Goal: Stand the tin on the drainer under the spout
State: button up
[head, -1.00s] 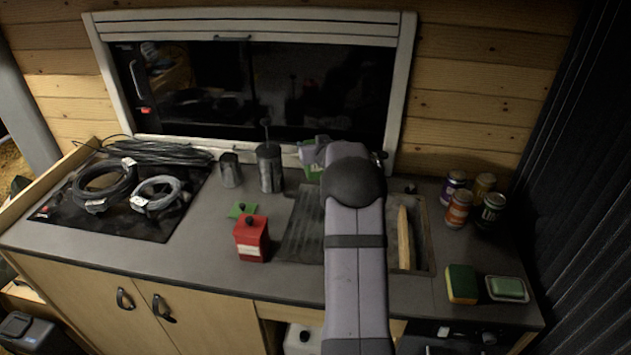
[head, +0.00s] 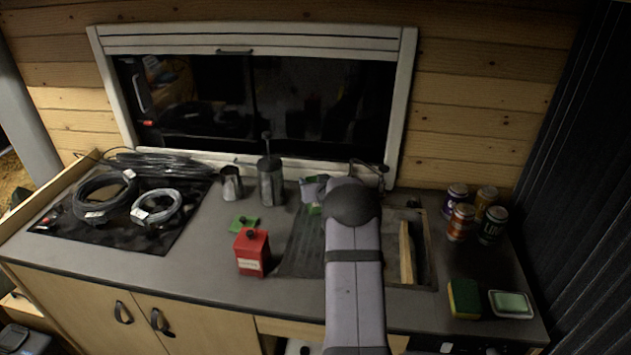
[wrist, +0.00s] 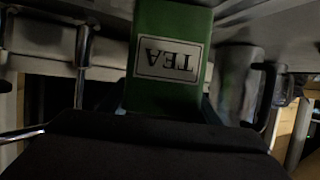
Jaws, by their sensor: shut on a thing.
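The green tin (wrist: 170,32) labelled TEA fills the upper middle of the wrist view, its label upside down there. My gripper (wrist: 164,108) is shut on it. In the head view my gripper (head: 313,190) is low over the back of the drainer (head: 302,246), and only a little green of the tin (head: 314,209) shows, the rest hidden by my arm. I cannot tell whether the tin touches the drainer. The spout (head: 374,167) is at the back, just right of my gripper, partly hidden by my arm.
A red tin (head: 251,254) and a green lid (head: 244,222) stand left of the drainer. A steel jug (head: 231,184) and a plunger pot (head: 270,182) stand behind them. A sink with a wooden board (head: 406,252) is to the right. Several cans (head: 461,222) stand further right.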

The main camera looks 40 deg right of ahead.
jog(key=shift+r, duration=0.15)
jog(key=shift+f, duration=0.25)
jog(key=o, duration=1.4)
jog(key=shift+r, duration=0.2)
jog(key=b+v, duration=0.3)
jog(key=v, duration=0.9)
